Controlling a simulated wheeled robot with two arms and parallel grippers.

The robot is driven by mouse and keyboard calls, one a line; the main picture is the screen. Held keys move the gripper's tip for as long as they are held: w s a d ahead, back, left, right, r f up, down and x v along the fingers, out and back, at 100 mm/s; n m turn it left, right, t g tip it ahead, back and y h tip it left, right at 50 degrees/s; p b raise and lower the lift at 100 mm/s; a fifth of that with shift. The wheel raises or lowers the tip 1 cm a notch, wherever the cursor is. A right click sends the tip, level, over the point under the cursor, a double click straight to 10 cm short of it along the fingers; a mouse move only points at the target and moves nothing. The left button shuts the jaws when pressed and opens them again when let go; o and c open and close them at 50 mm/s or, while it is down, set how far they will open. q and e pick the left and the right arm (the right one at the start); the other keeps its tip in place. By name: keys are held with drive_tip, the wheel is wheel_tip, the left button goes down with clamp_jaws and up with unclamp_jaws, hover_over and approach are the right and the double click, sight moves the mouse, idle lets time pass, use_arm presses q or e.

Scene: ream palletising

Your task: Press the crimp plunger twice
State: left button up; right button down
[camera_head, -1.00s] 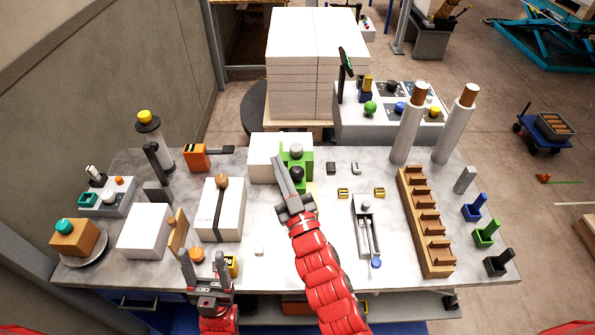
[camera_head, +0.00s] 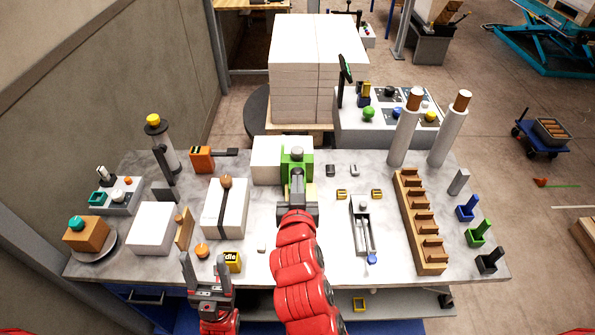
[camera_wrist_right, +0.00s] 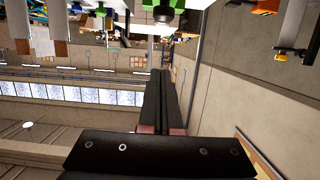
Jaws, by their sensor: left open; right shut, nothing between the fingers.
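A green press-like fixture (camera_head: 288,158) with a grey round knob (camera_head: 297,151) on top stands at the back middle of the table; I take this for the crimp plunger's station. My right gripper (camera_head: 297,178) is shut and empty, directly in front of the fixture. Its fingers hide the fixture's lower front, and I cannot tell if they touch it. In the right wrist view, the shut fingers (camera_wrist_right: 160,85) point toward green parts (camera_wrist_right: 178,4) and a dark round knob (camera_wrist_right: 163,14) at the top edge. My left gripper (camera_head: 207,270) is open and empty at the table's front edge.
A white block (camera_head: 266,160) stands left of the fixture. A strapped white ream (camera_head: 225,205) lies left of my right arm. A yellow display box (camera_head: 232,262) and an orange knob (camera_head: 202,250) sit by my left gripper. A wooden rack (camera_head: 420,225) stands right.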

drive_tip(key=p, duration=0.1)
hover_over(298, 171)
drive_tip(key=v, duration=0.2)
wheel_tip(298, 171, down, 2)
wheel_tip(298, 171, down, 3)
drive_tip(key=shift+f+p, duration=0.25)
drive_tip(key=shift+p, duration=0.6)
drive_tip(key=shift+s+f, duration=0.1)
drive_tip(key=shift+f, duration=0.6)
